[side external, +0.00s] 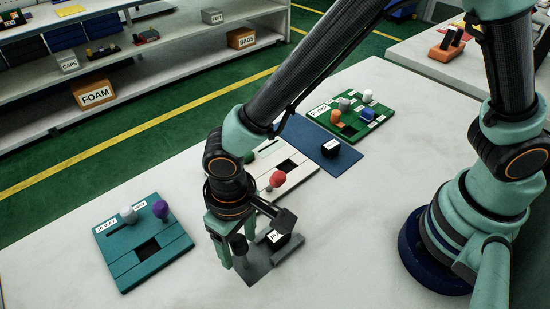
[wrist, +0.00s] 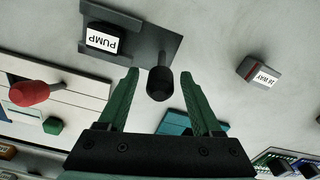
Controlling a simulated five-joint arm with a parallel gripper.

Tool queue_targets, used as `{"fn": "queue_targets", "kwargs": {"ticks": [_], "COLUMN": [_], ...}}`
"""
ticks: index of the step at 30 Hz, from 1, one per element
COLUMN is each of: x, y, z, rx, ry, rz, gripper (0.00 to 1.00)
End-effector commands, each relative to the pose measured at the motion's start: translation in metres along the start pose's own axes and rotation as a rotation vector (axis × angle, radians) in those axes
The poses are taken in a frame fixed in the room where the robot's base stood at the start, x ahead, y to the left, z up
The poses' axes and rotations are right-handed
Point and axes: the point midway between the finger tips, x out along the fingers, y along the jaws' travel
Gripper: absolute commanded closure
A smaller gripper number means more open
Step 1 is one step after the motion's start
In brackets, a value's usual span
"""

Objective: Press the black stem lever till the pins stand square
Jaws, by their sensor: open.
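The black stem lever (wrist: 160,84) has a dark rounded knob on a thin stem, rising from a grey plate (wrist: 172,45). In the wrist view its knob is between the fingertips of my gripper (wrist: 160,76), with a gap on both sides. My gripper is open and empty. In the side external view my gripper (side external: 236,258) is low over the left end of the grey plate (side external: 258,271), and the black knob (side external: 239,244) shows between its fingers. A black block labelled PUMP (wrist: 103,39) sits on the same plate. I cannot make out any pins.
A white board (side external: 299,178) with a red-knobbed lever (side external: 277,179) stands behind my gripper. A teal board (side external: 126,265) with white and purple knobs lies left. A blue plate (side external: 308,136) and a green board (side external: 373,104) lie farther back. The front tabletop is clear.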

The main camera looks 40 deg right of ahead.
Motion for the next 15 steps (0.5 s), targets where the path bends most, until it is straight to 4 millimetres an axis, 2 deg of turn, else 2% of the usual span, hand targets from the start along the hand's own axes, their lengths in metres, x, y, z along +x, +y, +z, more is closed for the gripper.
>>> {"fn": "queue_targets", "kwargs": {"ticks": [6, 14, 15], "x": [0.015, 0.016, 0.016], "y": [-0.001, -0.001, -0.001], "z": [0.0, 0.0, 0.0], "rx": [0.0, 0.0, 0.0], "ry": [0.0, 0.001, 0.001], "rz": [0.0, -0.001, -0.001], "gripper": [0.34, 0.34, 0.38]}}
